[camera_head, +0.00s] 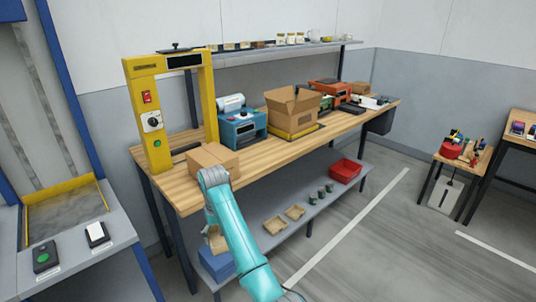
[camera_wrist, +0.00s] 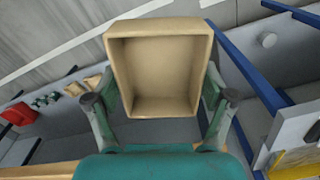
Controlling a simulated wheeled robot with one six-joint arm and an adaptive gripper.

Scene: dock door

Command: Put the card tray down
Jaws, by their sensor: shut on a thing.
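The card tray (camera_wrist: 160,28) is a tan, open, empty box in the middle of the wrist view. My gripper (camera_wrist: 160,92) is shut on it, with one finger against each side wall. The tray's open side faces the wrist camera. In the head view my teal arm hides the gripper. A tan piece (camera_head: 216,239) shows just left of the arm, above a blue box; I cannot tell for certain whether it is the held tray.
The wooden bench (camera_head: 345,124) carries a closed carton (camera_head: 213,159), a yellow frame (camera_head: 158,120), and an open carton (camera_head: 292,107). Its lower shelf (camera_head: 262,204) holds small tan trays (camera_head: 275,224), dark cups, a red bin (camera_head: 345,170) and the blue box (camera_head: 216,264).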

